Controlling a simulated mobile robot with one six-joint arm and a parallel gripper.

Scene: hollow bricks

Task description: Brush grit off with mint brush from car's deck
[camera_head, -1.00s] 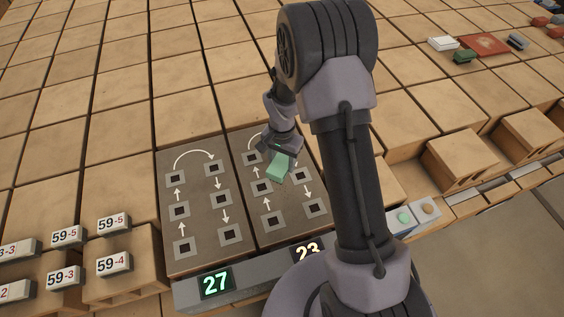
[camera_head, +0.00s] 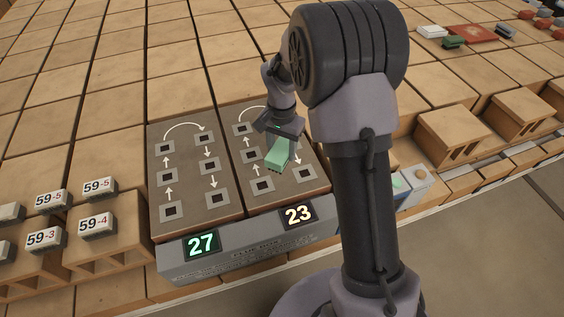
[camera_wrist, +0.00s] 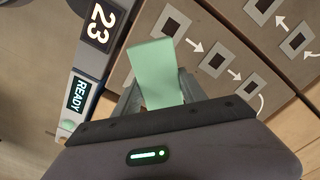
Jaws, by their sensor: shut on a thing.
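My gripper (camera_head: 281,136) is shut on the mint brush (camera_head: 278,157), a pale green block. In the wrist view the brush (camera_wrist: 157,72) sticks out from between the fingers above this deck. I cannot tell whether it touches the deck. The deck bears dark square holes with pale frames and white arrows. The gripper and brush hide some of them. I cannot make out any grit. A similar deck (camera_head: 188,190) lies to the left, by the 27 display.
A grey front panel carries the displays 27 (camera_head: 201,244) and 23 (camera_head: 298,214). A READY display (camera_wrist: 79,94) shows in the wrist view. Numbered white blocks (camera_head: 97,223) sit on hollow bricks at left. More hollow bricks (camera_head: 451,135) stand at right. My arm hides part of the panel.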

